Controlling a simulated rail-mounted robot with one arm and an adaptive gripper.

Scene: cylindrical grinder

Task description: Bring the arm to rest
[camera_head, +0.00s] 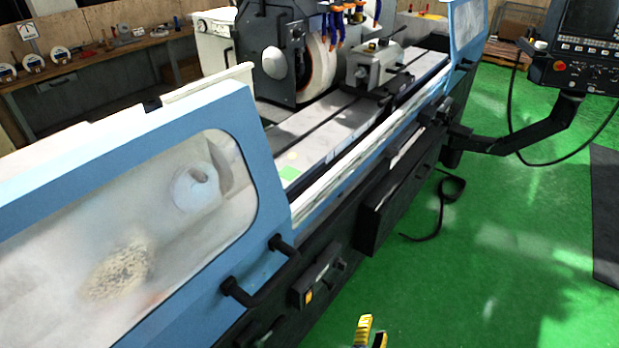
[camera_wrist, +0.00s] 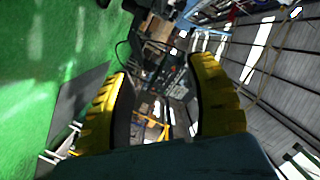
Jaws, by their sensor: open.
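My gripper (camera_head: 371,332) shows at the bottom edge of the head view, in front of the grinder and over the green floor. Only its yellow fingertips are in the picture. In the wrist view my gripper (camera_wrist: 158,92) has its two yellow ribbed fingers well apart, with nothing between them. It is open and touches nothing that I can see. The rest of my arm is out of the head view.
The blue and white cylindrical grinder (camera_head: 262,190) fills the left and middle. Its black handles (camera_head: 240,292) stick out near my gripper. A control panel (camera_head: 585,45) hangs on a black arm at the right. A black cable (camera_head: 440,205) lies on open green floor (camera_head: 480,270).

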